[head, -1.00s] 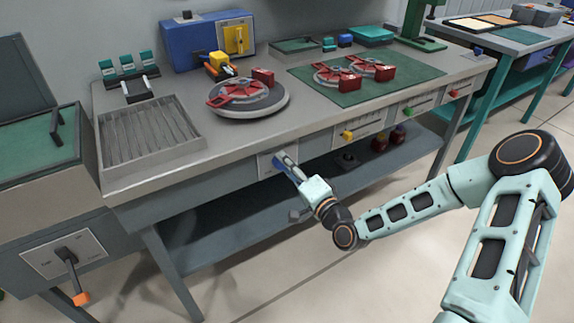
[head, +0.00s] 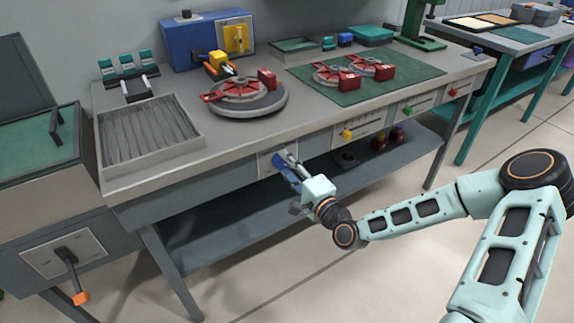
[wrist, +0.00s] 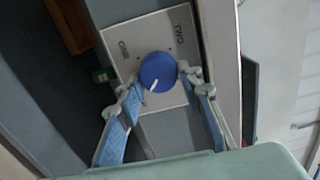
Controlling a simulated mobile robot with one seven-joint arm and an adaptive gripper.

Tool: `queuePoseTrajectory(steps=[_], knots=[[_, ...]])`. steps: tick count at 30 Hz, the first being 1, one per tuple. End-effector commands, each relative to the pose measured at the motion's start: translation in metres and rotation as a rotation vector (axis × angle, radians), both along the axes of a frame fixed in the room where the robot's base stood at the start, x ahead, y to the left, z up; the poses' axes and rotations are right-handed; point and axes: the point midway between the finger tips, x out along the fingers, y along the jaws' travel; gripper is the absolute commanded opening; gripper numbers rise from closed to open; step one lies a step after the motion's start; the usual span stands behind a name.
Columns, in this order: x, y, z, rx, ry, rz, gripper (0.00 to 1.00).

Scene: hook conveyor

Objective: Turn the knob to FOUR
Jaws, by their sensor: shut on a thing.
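A round blue knob (wrist: 158,72) with a white pointer line sits on a pale label plate (wrist: 120,40) in the wrist view. The line points down and slightly left in that picture. One label on the plate reads TWO; another, upper left, is hard to read. No FOUR label is readable. My gripper (wrist: 161,81) is shut on the knob, with one blue-padded finger at its lower left and one at its right. In the head view my gripper (head: 283,160) is at the plate (head: 264,165) on the bench front, and hides the knob.
The grey workbench (head: 225,137) overhangs the plate, with a lower shelf (head: 235,222) beneath. A yellow knob (head: 347,134) and green and red knobs sit further right along the front. A lever with an orange end (head: 80,298) is at the lower left. Floor in front is clear.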

Motion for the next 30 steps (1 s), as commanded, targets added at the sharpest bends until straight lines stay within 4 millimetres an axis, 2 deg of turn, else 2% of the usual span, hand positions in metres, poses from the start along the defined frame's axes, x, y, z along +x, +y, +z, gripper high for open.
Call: queuePoseTrajectory(steps=[4,5,9,20,23,30], knots=[[-0.001,0.001,-0.001,0.002,0.004,0.002,0.09],[-0.001,0.001,-0.001,0.002,0.004,0.002,0.37],[-0.001,0.000,-0.001,0.001,0.003,0.001,0.51],[-0.005,-0.004,-0.001,-0.001,0.001,-0.001,0.51],[-0.016,-0.012,-0.001,0.000,0.002,-0.002,0.51],[-0.059,-0.041,0.000,0.000,0.002,-0.004,0.51]])
